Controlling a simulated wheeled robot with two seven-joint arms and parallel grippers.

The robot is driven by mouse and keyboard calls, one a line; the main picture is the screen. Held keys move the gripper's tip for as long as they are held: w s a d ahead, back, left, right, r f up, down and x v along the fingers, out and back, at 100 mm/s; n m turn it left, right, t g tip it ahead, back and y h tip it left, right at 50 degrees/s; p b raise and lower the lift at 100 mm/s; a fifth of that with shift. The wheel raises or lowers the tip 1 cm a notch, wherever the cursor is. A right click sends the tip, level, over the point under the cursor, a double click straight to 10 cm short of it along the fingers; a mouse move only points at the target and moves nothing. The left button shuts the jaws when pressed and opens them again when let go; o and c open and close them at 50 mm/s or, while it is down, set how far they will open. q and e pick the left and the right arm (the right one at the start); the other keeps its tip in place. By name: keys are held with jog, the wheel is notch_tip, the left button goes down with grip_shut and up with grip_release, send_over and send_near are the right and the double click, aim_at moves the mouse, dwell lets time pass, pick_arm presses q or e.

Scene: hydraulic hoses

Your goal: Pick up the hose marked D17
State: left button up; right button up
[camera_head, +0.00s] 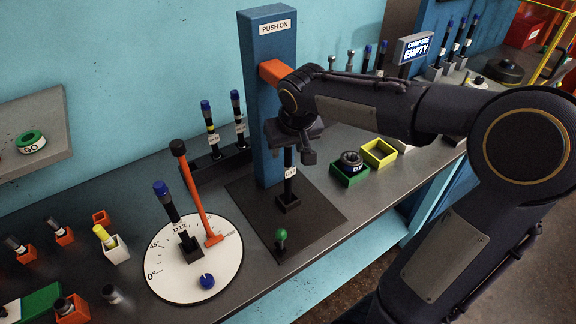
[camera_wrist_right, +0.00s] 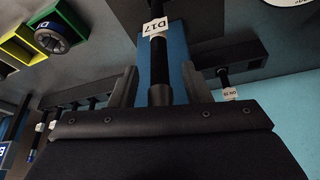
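The hose marked D17 (camera_head: 289,184) is black with a white label and stands upright in a small dark socket on the plate below the blue "PUSH ON" post. In the right wrist view the hose (camera_wrist_right: 160,54) shows its D17 label and runs between my right gripper's fingers. My right gripper (camera_head: 297,145) is at the hose's upper end, which it hides in the head view. Its two fingers (camera_wrist_right: 160,90) are open, with a gap on each side of the hose. My left gripper is not in view.
The blue post (camera_head: 263,120) with an orange block stands just behind the hose. A green-knobbed lever (camera_head: 281,238) is in front. A white dial (camera_head: 214,276) with a D12 hose and orange lever is left. Green (camera_head: 347,178) and yellow (camera_head: 380,152) trays are right.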

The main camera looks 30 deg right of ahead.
grip_shut()
dwell(0.3)
